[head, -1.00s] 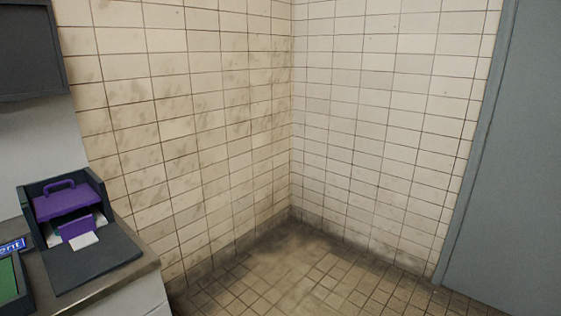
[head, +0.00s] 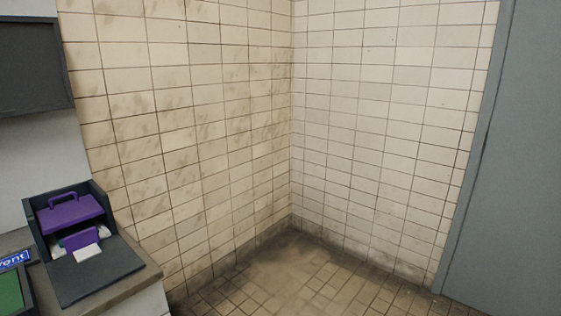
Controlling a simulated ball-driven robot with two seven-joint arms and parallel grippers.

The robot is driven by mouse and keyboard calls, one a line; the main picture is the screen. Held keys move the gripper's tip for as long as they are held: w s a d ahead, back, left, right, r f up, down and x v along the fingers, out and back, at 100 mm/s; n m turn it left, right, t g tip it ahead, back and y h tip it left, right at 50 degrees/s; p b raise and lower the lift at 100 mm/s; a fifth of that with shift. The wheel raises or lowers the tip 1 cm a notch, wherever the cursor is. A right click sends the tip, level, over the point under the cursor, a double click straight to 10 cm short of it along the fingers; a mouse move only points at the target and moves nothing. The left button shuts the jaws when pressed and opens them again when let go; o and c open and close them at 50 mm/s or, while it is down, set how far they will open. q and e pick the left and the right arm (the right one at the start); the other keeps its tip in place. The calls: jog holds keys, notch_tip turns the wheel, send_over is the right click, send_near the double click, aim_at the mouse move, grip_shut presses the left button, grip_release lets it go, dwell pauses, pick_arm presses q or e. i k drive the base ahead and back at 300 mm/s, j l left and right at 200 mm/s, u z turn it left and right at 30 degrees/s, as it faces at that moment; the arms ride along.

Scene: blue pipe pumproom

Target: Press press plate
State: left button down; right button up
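A dark box-like device (head: 97,276) stands on the counter at the lower left of the head view. Inside it is a purple plate with a handle (head: 70,213), which may be the press plate. Below that plate are a smaller purple piece (head: 81,238) and white pieces (head: 88,251). Neither of my grippers shows in the head view.
The counter (head: 140,287) fills the lower left, with a green panel (head: 10,291) and a blue sign (head: 13,261) at its left edge. A dark panel (head: 30,60) hangs above. Tiled floor (head: 300,275) is clear up to the corner. A grey door-like panel (head: 515,160) stands at right.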

aim_at(50, 219)
jog(key=u, duration=0.4)
jog(key=i+l+u, duration=0.1)
jog(key=i+u, duration=0.25)
jog(key=i+l+u, duration=0.15)
jog(key=u, duration=0.2)
jog(key=i+l+u, duration=0.2)
jog(key=u, duration=0.15)
jog(key=i+l, duration=0.2)
jog(key=i+l+u, duration=0.1)
jog(key=l, duration=0.35)
jog(key=i+l+u, duration=0.1)
jog(key=i+l, duration=0.35)
jog(key=l, duration=0.2)
jog(key=i+l+u, duration=0.1)
jog(key=l, duration=0.25)
jog(key=i+l, duration=0.2)
jog(key=l, duration=0.2)
jog(key=i+u, duration=0.05)
